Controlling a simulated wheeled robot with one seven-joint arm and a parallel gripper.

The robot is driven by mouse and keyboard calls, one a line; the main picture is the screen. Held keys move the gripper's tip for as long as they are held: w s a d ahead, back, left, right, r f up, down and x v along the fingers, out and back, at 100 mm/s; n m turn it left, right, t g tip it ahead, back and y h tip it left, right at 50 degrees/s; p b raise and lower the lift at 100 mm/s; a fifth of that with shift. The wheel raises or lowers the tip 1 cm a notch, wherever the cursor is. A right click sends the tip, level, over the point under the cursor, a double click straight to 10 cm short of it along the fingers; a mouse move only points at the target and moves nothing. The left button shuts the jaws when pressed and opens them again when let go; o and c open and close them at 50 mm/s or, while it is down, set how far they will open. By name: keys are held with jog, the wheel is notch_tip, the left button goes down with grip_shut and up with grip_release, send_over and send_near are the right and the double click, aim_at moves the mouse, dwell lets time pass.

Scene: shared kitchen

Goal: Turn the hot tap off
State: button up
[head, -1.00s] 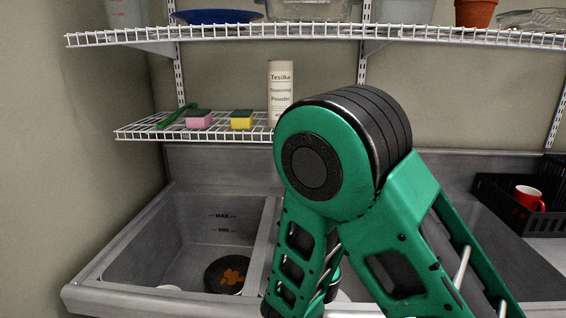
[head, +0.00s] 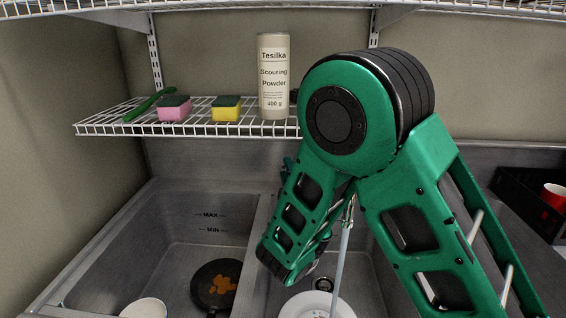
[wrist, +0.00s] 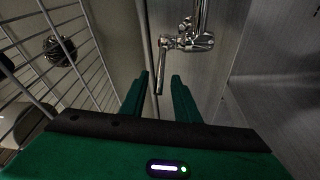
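The chrome tap (wrist: 195,40) is on the wall behind the sink, at the top of the wrist view. A lever with a red mark (wrist: 162,68) hangs down at its left end. My gripper (wrist: 160,76) is open, and the lever shows between its two green fingertips in the picture. I cannot tell whether they touch it. In the head view my green arm hides most of the tap and my gripper. A water stream (head: 340,262) runs from the spout (head: 348,212) down towards a white plate (head: 312,306) in the right basin.
A wire shelf (head: 190,128) above the sink holds a scouring powder can (head: 273,80), a pink sponge (head: 173,110), a yellow sponge (head: 226,112) and a green brush (head: 150,105). The left basin holds a pan (head: 205,292) and a white bowl (head: 145,308). A black rack (head: 520,190) is at right.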

jog(key=x, duration=0.6)
jog(key=shift+w, duration=0.2)
jog(key=shift+a, duration=0.15)
grip_shut()
